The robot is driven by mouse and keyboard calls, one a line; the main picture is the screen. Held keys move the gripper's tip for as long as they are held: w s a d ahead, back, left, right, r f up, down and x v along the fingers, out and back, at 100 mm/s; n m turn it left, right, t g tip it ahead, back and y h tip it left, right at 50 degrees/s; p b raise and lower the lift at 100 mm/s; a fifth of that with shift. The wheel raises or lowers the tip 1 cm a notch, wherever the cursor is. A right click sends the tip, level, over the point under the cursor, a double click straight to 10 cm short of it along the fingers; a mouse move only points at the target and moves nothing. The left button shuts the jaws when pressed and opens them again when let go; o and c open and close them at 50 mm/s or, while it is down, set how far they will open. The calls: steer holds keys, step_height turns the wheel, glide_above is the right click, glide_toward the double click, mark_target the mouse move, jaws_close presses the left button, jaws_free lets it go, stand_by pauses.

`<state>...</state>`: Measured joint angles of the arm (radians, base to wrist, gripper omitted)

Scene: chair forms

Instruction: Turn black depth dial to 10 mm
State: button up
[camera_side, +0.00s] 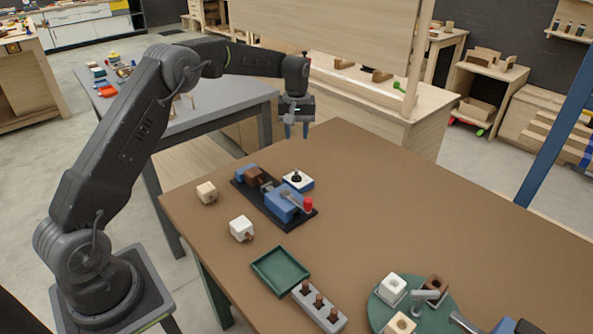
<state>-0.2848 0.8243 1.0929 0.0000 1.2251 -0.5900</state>
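A small black knob (296,176), which looks like the depth dial, stands on a white-topped block with a blue base. Any scale or 10 mm mark is too small to read. My gripper (296,131) hangs fingers down, above and behind the dial in the picture, apart from it. Its two fingers are spread with nothing visible between them.
Left of the dial, a black-based fixture (270,208) carries blue blocks, a brown piece and a red-ended handle. Two pale blocks (207,192) (242,229), a green tray (280,270), a grey peg rack (319,306) and a green turntable (438,315) stand nearer. The table's right (400,200) is clear.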

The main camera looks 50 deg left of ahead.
mark_target(297, 172)
step_height(297, 172, down, 13)
steer(key=shift+f, duration=0.15)
stand_by(0.4)
jaws_close()
